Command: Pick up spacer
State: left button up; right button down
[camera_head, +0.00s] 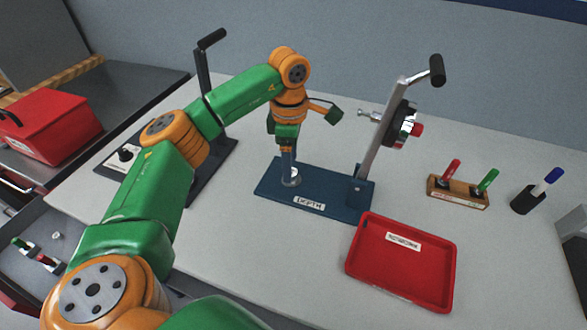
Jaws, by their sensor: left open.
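A small silver cylindrical part (291,181), possibly the spacer, sits on the blue base plate (335,207) labelled "DEPTH". My left gripper (287,152) points down directly above this part, at the end of my green and orange arm. The gripper is open. Its fingers and the part overlap in the picture, so I cannot tell whether they touch. My right gripper is not in view.
A post with a black handle and dial (399,125) rises from the blue plate's right end. A red tray (400,264) lies in front. A marker block (458,191) and dark holder (527,199) stand right. A second black stand (205,172) is behind my arm.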

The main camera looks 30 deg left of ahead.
pick_arm(q)
jog(key=f, duration=0.2)
jog(key=shift+w+a+f, duration=0.1)
jog(key=shift+w+f, duration=0.1)
jog(key=shift+f, duration=0.2)
jog(key=shift+w+f, duration=0.15)
jog(key=shift+f, duration=0.05)
jog(key=shift+r, duration=0.1)
jog(key=c, duration=0.6)
grip_shut()
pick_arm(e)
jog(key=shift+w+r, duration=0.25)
